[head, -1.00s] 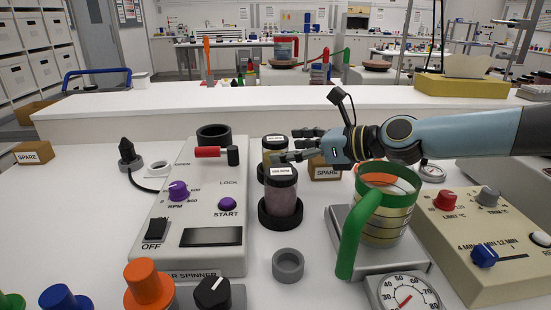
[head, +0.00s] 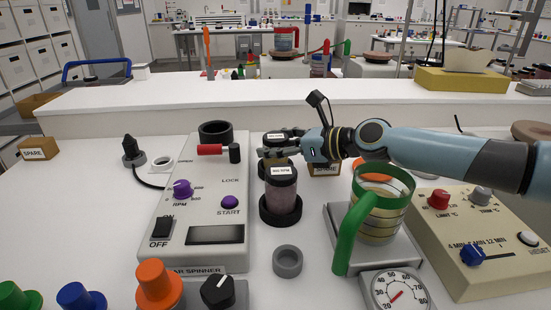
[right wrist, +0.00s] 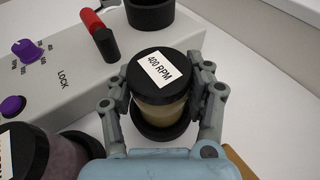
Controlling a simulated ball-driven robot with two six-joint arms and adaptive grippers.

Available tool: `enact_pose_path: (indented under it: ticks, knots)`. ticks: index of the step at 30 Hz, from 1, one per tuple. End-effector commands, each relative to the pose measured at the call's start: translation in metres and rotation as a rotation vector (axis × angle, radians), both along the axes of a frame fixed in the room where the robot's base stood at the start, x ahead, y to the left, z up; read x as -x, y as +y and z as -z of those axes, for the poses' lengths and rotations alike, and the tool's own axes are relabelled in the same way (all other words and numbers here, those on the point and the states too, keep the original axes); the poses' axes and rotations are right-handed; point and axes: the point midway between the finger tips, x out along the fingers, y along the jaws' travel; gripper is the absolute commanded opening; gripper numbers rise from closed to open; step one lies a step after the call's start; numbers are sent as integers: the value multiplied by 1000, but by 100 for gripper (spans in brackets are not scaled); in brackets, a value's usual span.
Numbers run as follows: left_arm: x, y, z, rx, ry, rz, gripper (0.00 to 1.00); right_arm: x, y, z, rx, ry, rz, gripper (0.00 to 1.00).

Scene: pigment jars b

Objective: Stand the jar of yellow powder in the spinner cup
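The jar of yellow powder has a black lid (right wrist: 165,72) labelled 400 RPM and a pale yellow body (right wrist: 160,113). It stands upright over a black ring holder (right wrist: 160,135); in the head view its lid (head: 275,137) shows behind the purple jar. My right gripper (right wrist: 161,82) has one finger on each side of the lid, very close to it. The fingers look open, but contact is hard to judge. In the head view the right gripper (head: 279,144) hides much of the jar. The black spinner cup (head: 215,132) is at the back of the spinner (head: 170,250). My left gripper is out of view.
A purple-powder jar (head: 281,198) stands in a ring in front of the yellow one. A red-handled lever (head: 212,150) sits by the cup. A green-handled mug (head: 350,235) on a scale is at right, below my forearm.

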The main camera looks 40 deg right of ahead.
Motion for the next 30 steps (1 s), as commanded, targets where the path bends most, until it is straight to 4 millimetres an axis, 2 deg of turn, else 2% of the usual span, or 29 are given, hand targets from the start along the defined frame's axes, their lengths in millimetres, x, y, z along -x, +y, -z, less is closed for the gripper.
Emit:
enact_pose_path:
  ticks: [1, 6, 14, 17, 24, 30]
  knots:
    - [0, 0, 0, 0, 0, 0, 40, 0, 0, 0, 0, 0, 0, 38]
    - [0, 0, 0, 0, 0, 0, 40, 0, 0, 0, 0, -1, 0, 17]
    - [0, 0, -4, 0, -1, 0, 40, 0, 0, -5, 0, -1, 0, 17]
    - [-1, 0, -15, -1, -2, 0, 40, 0, 0, -20, 2, -2, -1, 17]
    - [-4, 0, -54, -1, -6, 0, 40, 0, 0, -71, 2, -2, -1, 17]
    - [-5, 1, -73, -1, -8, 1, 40, 0, 0, -97, 0, -1, -1, 17]
